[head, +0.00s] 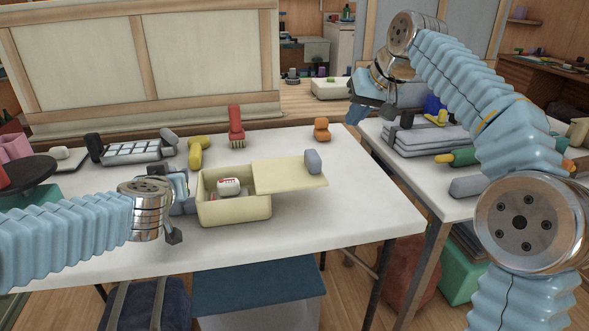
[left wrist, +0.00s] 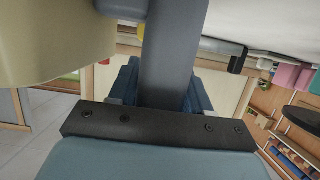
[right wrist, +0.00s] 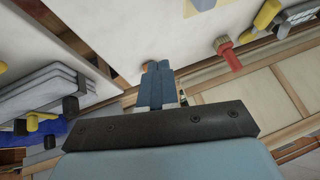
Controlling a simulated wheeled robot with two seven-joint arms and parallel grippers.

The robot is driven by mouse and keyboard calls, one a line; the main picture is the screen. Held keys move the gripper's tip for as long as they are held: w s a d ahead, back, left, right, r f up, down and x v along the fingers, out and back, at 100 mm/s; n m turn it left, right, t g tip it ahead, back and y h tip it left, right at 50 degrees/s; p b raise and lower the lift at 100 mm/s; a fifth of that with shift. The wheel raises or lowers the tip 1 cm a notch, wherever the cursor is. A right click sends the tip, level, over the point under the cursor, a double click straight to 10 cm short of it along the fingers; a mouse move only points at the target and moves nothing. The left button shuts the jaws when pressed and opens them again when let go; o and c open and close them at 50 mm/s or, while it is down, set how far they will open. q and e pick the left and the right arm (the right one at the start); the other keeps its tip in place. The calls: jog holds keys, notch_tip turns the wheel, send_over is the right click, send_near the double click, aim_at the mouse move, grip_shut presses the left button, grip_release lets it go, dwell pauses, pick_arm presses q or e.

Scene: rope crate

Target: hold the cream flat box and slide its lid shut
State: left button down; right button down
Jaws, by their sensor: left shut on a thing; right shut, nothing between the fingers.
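The cream flat box (head: 235,211) stands on the white table with its left part open; a small white item with red marks (head: 229,186) lies inside. Its cream lid (head: 288,178) is slid out to the right, overhanging the box, with a grey knob (head: 312,161) at its right end. My left gripper (head: 180,190) is at the box's left side, shut on a grey handle (left wrist: 172,55); the box wall (left wrist: 50,40) shows beside it in the left wrist view. My right gripper (head: 357,113) is shut and empty, raised beyond the table's right back corner; its fingers show together (right wrist: 157,85).
A red brush (head: 236,127), a yellow object (head: 196,152), an orange object (head: 321,129) and a grey rack (head: 133,151) stand behind the box. A second table at right holds folded grey cloths (head: 430,140). The white table is clear right of the lid.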

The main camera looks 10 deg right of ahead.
pick_arm(q)
jog(key=shift+f, duration=0.1)
pick_arm(e)
jog(key=s+a+g+y, duration=0.1)
jog(key=s+a, duration=0.1)
jog(key=a, duration=0.4)
jog(key=f, duration=0.9)
jog(key=shift+w+d, duration=0.1)
jog(key=shift+w, duration=0.15)
jog(key=shift+f, duration=0.3)
dwell(0.8)
